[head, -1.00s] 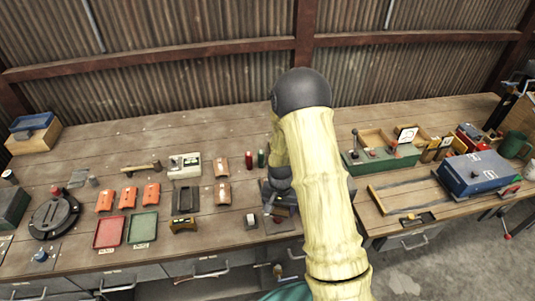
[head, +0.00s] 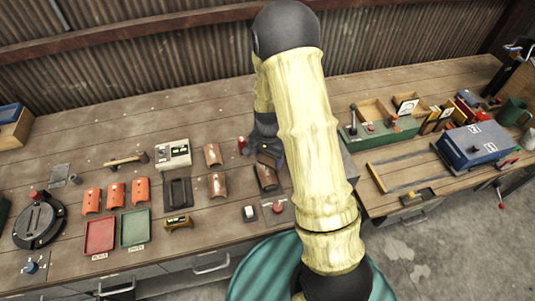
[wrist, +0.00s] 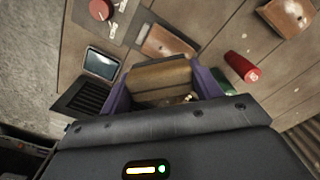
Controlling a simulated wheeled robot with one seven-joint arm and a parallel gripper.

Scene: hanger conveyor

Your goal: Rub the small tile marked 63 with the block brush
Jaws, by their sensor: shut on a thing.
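My gripper (wrist: 160,88) is shut on the block brush (wrist: 160,74), a brown wooden block between its purple fingers in the wrist view. A small brown curved tile (wrist: 166,43) lies just beyond the brush, partly hidden by it; contact cannot be told. Another brown tile (wrist: 287,15) is at the top right. In the head view, brown tiles (head: 217,184) (head: 212,154) lie left of my gripper, and a darker brown piece (head: 265,177) lies just below it. Three orange tiles (head: 115,195) lie farther left. No number is legible, so I cannot tell which tile is 63.
A red cylinder (wrist: 243,67) and a green one (wrist: 228,85) stand close to my gripper. A red knob (wrist: 100,10) is at the top left. Red (head: 100,235) and green (head: 135,227) trays lie at the bench front.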

